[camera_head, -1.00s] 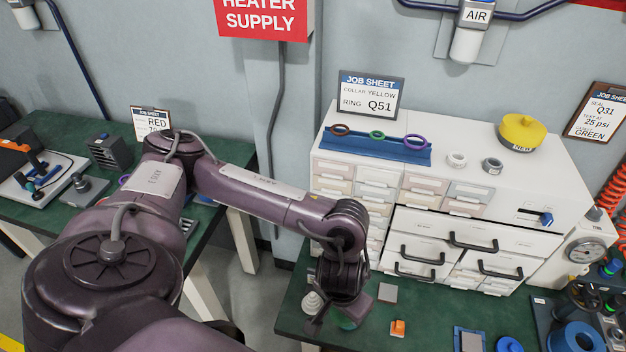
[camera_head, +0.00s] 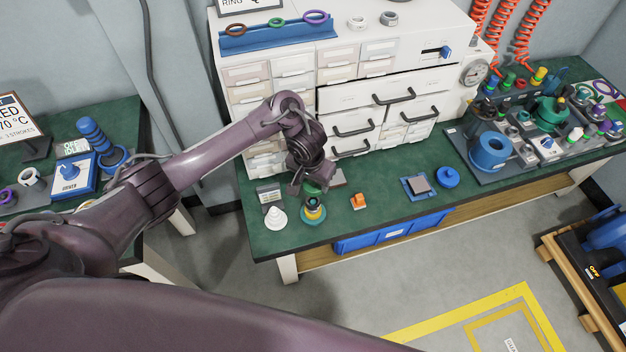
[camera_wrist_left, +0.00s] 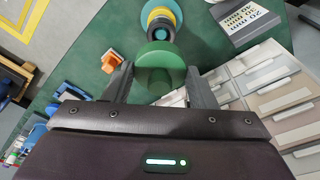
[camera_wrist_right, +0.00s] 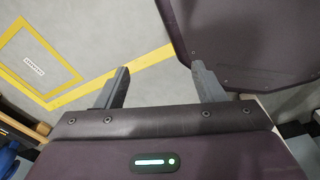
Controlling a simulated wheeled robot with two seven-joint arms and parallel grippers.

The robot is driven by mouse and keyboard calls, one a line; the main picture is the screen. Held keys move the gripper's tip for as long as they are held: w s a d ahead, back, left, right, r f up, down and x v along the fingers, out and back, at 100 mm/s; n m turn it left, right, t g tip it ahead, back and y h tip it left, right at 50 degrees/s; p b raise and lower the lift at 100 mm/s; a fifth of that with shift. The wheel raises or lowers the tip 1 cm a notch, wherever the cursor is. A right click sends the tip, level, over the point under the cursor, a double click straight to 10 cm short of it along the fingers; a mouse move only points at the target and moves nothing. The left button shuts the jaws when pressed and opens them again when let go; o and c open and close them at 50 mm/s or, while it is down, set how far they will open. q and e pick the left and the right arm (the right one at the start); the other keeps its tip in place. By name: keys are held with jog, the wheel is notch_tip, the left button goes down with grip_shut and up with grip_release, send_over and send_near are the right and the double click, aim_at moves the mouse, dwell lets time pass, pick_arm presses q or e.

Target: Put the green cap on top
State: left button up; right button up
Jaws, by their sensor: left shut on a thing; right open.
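The green cap (camera_wrist_left: 160,65) is a round disc between the two fingers of my left gripper (camera_wrist_left: 160,85), which is shut on it. In the head view the green cap (camera_head: 312,188) shows just below my left gripper (camera_head: 308,180). Under it on the green bench stands a small stack (camera_head: 313,209) with a dark top, a yellow ring and a blue-green base. In the left wrist view the stack (camera_wrist_left: 160,20) is just beyond the cap; I cannot tell whether they touch. My right gripper (camera_wrist_right: 160,70) is open and empty, with floor behind it.
An orange block (camera_head: 358,201), a blue tray (camera_head: 414,187) and a blue knobbed part (camera_head: 448,177) lie to the right. The white drawer cabinet (camera_head: 340,98) rises behind my left gripper.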

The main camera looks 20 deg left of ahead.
aim_at(312, 186)
pick_arm(q)
jog(key=shift+f+b, duration=0.45)
jog(key=shift+f, duration=0.15)
jog(key=shift+r+p, duration=0.3)
jog(key=shift+s+a+f+b, duration=0.1)
jog(key=shift+f+b, duration=0.7)
jog(key=shift+f, duration=0.75)
pick_arm(e)
jog(key=f, duration=0.1)
jog(key=a+f, duration=0.1)
jog(key=shift+s+f, duration=0.25)
jog(key=shift+f, duration=0.05)
jog(key=shift+d, duration=0.15)
pick_arm(q)
jog(key=shift+f, duration=0.25)
pick_arm(e)
jog(key=shift+d+f, duration=0.15)
pick_arm(q)
jog(key=shift+f+b, duration=0.7)
jog(key=shift+f, duration=0.4)
pick_arm(e)
jog(key=shift+f, duration=0.55)
pick_arm(q)
jog(key=o, duration=1)
jog(key=shift+r, duration=0.1)
jog(key=shift+o, duration=0.2)
pick_arm(e)
jog(key=shift+a, duration=0.2)
